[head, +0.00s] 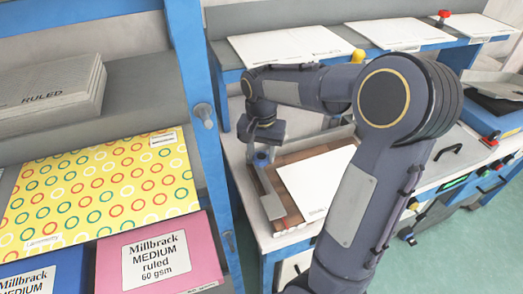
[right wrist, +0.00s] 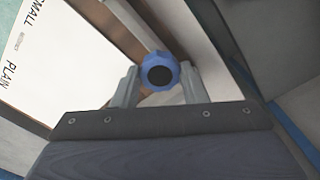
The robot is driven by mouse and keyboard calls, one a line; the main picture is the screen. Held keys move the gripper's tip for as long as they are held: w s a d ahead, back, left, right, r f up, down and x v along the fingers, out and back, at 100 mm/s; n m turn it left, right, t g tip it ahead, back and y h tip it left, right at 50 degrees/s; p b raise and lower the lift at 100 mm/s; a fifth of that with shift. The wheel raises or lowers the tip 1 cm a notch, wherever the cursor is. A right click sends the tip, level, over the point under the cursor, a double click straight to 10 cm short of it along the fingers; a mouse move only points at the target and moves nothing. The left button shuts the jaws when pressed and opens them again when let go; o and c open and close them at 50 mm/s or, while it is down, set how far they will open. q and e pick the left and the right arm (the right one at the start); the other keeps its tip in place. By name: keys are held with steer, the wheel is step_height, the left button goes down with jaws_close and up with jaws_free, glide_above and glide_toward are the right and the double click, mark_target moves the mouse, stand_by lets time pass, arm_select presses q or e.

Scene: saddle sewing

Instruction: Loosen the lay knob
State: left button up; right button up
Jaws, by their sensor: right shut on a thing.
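The lay knob (right wrist: 160,72) is a blue lobed knob with a dark round centre in the right wrist view. It sits between the two grey fingers of my right gripper (head: 262,154), which is shut on it. In the head view the gripper hides most of the knob, at the back left corner of the worktop. A grey bar (head: 264,188) runs forward from there beside a brown wooden bed. A white sheet (head: 315,180) lies on the bed, and it also shows in the right wrist view (right wrist: 60,60). My left gripper is not in view.
A blue-framed shelf at the left holds a grey ruled stack (head: 50,95), a yellow ringed pack (head: 100,185) and a pink pack (head: 160,255). White sheets (head: 290,46) lie on the back shelf, with a yellow knob (head: 358,56) and a red knob (head: 444,14).

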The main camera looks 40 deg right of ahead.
mark_target(262, 156)
steer(key=shift+n, duration=0.5)
steer(key=o, duration=1)
step_height(262, 156, up, 8)
steer(key=shift+f, duration=0.1)
stand_by(0.4)
